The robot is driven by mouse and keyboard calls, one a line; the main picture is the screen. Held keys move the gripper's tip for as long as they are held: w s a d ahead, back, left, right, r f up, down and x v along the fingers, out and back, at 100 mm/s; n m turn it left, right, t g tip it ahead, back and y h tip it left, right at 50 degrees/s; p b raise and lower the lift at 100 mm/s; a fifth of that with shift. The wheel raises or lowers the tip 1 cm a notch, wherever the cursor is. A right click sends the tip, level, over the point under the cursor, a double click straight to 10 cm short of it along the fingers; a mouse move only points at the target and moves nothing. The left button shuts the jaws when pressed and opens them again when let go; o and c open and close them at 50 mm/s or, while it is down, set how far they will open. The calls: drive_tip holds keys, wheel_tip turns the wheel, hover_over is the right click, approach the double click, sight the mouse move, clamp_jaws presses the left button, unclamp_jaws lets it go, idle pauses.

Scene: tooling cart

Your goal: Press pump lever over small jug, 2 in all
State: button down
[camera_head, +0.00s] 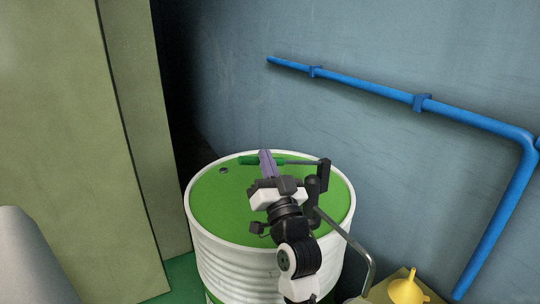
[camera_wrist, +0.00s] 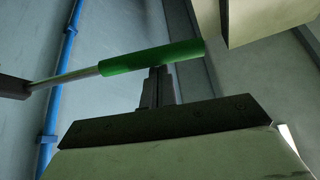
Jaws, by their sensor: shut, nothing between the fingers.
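The pump lever has a green grip (camera_head: 249,160) and a metal rod (camera_head: 300,162) joined to the dark pump head (camera_head: 324,175) on the drum. The lever lies about level. My gripper (camera_head: 265,153) is shut and empty, its fingers crossing the grip in the head view. In the wrist view the green grip (camera_wrist: 150,57) runs across the tips of my gripper (camera_wrist: 158,70); I cannot tell whether they touch. The pump's grey spout (camera_head: 352,243) bends down at the right of the drum. I cannot make out the small jug in either view.
The white drum (camera_head: 225,262) with a green top stands near the blue-grey wall. A yellow funnel (camera_head: 405,289) sits at the lower right. A blue pipe (camera_head: 370,90) runs along the wall. A tall olive cabinet (camera_head: 70,130) stands at the left.

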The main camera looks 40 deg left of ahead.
drive_tip(key=shift+f+b, duration=0.2)
drive_tip(key=shift+b, duration=0.1)
drive_tip(key=shift+s+f+n+b, duration=0.15)
drive_tip(key=shift+f+n+b, duration=0.35)
drive_tip(key=shift+b, duration=0.55)
drive_tip(key=shift+a+g+y, duration=0.1)
drive_tip(key=shift+g+y, duration=0.2)
wheel_tip(320, 180, down, 10)
drive_tip(key=n+g+y+b, duration=0.2)
drive_tip(key=n+g+b, duration=0.3)
drive_tip(key=b, duration=1.4)
drive_tip(key=shift+s+n, duration=0.2)
drive_tip(key=shift+n, duration=1.3)
drive_tip(key=shift+a, duration=0.1)
drive_tip(key=shift+f, duration=0.1)
